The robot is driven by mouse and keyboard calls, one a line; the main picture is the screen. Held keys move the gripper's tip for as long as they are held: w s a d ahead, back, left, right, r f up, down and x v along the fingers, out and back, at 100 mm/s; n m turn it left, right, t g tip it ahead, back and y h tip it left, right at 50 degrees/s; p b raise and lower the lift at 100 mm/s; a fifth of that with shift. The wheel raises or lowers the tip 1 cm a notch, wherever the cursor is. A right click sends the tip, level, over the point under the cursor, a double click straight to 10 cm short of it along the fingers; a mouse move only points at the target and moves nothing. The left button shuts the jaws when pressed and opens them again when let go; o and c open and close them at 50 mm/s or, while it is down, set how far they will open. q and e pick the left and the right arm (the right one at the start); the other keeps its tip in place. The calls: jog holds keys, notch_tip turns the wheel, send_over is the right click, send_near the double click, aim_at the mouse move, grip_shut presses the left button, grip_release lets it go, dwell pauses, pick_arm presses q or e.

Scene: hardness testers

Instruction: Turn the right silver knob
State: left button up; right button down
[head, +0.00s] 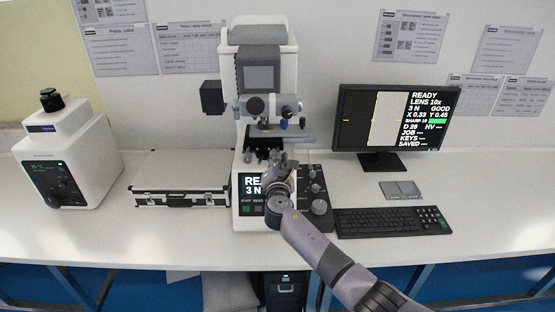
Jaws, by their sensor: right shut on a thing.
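The white hardness tester (284,60) stands upright at the middle of the bench, with a dark stage (292,136) across its front. My right gripper (281,158) reaches up from the lower right to just below the stage. It is shut on a small silver knob at the tester's front; the fingers hide most of that knob, and its turned angle cannot be told. My right wrist covers part of the tester's lit front screen (251,186). My left gripper is not in view.
A monitor (397,118) and keyboard (392,221) stand to the right. A silver-edged case (180,191) and a white instrument (72,150) stand left. Bare bench lies in front of the case.

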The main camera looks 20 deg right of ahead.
jog(key=shift+s+a+f, duration=0.1)
jog(key=shift+f, duration=0.25)
jog(key=c, duration=1.8)
grip_release()
jog(key=o, duration=0.4)
jog(key=shift+r, duration=0.2)
jog(key=v, duration=1.2)
